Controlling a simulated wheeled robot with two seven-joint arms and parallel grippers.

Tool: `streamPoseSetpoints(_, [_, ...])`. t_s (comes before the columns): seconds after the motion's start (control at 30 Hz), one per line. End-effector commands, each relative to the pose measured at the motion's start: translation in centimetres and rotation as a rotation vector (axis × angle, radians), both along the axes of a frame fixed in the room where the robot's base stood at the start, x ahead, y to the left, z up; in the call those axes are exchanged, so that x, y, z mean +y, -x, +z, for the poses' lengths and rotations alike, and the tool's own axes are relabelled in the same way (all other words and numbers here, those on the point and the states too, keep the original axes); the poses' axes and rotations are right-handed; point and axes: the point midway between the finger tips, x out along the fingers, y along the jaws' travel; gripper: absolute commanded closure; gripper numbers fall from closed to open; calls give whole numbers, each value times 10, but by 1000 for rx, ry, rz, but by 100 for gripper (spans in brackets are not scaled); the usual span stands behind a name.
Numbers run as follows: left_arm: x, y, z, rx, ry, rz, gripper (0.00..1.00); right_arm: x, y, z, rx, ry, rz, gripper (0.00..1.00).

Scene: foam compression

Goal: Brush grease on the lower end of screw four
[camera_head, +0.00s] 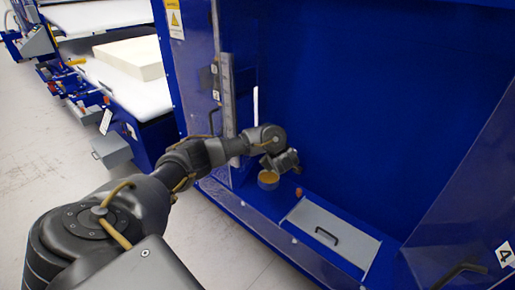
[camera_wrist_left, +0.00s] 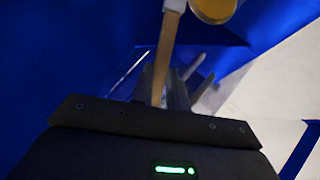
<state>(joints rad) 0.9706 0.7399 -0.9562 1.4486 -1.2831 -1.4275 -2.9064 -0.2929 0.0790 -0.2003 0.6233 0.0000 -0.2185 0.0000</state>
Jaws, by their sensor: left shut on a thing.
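My left arm reaches into the blue machine frame, and its gripper (camera_head: 285,161) is beside a small cup of yellow-brown grease (camera_head: 268,179) on the blue ledge. In the left wrist view the gripper (camera_wrist_left: 170,88) is shut on a wooden-handled brush (camera_wrist_left: 169,50). The brush's bristle end is out of that view. The grease cup shows at the top edge (camera_wrist_left: 214,9). A grey vertical column (camera_head: 229,95) stands behind my arm at the left of the opening; I cannot tell whether it is a screw. My right gripper is not in view.
A grey lid with a black handle (camera_head: 332,238) lies on the ledge to the right of the cup. A panel with a "4" label (camera_head: 507,253) is at lower right. A foam block (camera_head: 132,58) lies on a white table at left. The frame's interior is open.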

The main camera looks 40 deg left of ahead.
Motion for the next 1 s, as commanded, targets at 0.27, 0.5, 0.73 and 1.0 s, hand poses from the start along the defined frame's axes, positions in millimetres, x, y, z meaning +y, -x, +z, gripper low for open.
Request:
streamPoseSetpoints(0.27, [47,22,5,-42,-109,148,100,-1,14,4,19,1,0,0])
streamPoseSetpoints(0.5, [48,23,3,-45,-114,153,100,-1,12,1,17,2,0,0])
streamPoseSetpoints(0.73, [48,23,-12,-45,-113,152,100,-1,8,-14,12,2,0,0])
streamPoseSetpoints(1.0, [48,23,-40,-44,-113,152,100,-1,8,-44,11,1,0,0])
